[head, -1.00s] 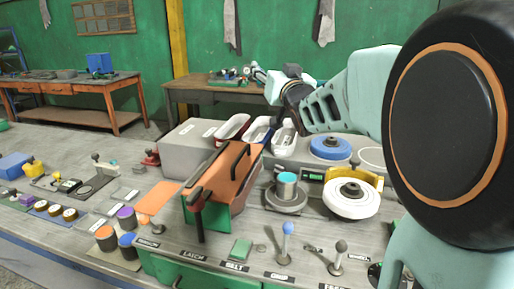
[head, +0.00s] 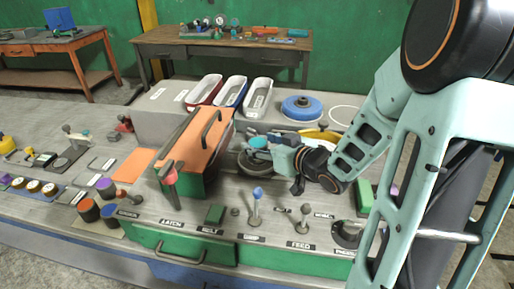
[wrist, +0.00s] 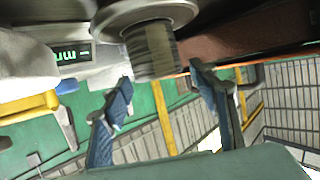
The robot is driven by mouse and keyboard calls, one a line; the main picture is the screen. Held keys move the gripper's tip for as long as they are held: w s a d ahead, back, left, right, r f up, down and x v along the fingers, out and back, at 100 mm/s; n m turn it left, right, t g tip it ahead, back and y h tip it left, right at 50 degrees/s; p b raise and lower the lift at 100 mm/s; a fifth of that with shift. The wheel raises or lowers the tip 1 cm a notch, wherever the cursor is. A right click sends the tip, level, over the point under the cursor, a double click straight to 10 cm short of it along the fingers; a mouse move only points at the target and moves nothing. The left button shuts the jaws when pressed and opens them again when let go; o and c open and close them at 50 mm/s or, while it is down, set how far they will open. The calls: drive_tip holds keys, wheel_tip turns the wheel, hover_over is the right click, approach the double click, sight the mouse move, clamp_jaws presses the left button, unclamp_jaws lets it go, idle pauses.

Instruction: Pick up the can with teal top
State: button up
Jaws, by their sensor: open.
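The can with the teal top (head: 258,142) stands on the bench right of the orange-topped green box, partly hidden by my gripper (head: 264,154). In the wrist view, which looks upside down, the grey ribbed can (wrist: 150,50) hangs from a round grey base (wrist: 145,13). My gripper (wrist: 160,75) is open there, with one blue-padded finger on each side of the can in the picture. The can is near the fingertips; I cannot tell how deep it sits between them. No grip on it shows.
Upright levers (head: 256,205) stand in front. A yellow holder (head: 322,135) and a blue disc (head: 302,108) lie behind and right. Cans with orange and purple tops (head: 105,187) stand far left.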

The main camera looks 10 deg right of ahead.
drive_tip(key=shift+x, duration=3.75)
drive_tip(key=shift+f, duration=0.15)
drive_tip(key=shift+c, duration=0.6)
clamp_jaws()
